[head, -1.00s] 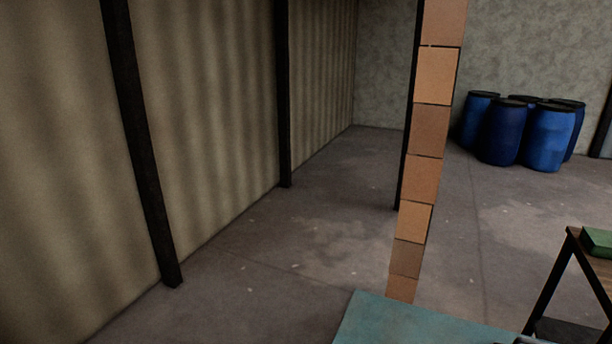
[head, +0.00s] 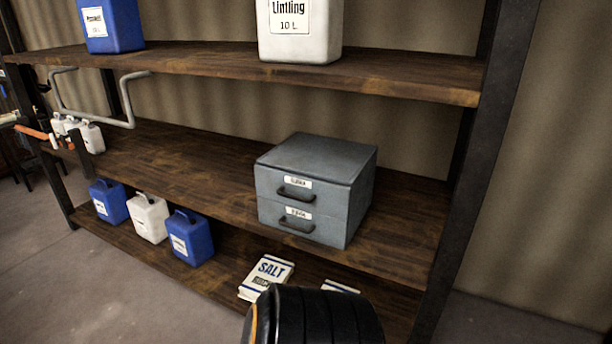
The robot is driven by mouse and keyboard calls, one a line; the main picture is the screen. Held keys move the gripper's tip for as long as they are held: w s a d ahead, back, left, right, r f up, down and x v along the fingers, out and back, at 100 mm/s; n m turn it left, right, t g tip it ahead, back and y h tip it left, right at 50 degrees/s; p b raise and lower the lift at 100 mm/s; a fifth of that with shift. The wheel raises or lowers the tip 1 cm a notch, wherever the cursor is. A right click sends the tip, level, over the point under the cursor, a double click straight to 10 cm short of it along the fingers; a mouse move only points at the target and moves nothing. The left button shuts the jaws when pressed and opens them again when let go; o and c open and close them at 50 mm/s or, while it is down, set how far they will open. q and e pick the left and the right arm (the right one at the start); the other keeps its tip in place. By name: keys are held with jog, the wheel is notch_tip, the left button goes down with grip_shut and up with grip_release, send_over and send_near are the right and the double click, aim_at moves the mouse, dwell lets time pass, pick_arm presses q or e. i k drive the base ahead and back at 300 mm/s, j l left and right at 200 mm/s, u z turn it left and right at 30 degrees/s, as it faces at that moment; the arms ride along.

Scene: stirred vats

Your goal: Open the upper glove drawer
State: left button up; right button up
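A grey two-drawer box (head: 333,178) stands on the middle shelf of a rack in the head view. Its upper drawer (head: 290,187) has a white label and a dark bar handle, and looks closed. The lower drawer (head: 296,222) below it has the same kind of label and handle and also looks closed. The label words are too small to read surely. Neither of my grippers shows.
Canisters stand above, including a white one (head: 300,28). Blue canisters (head: 190,237) and a salt packet (head: 266,277) are on the bottom shelf. A grey bent tube (head: 100,120) is at left.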

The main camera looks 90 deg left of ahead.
aim_at(328, 198)
jog(key=u, duration=2.35)
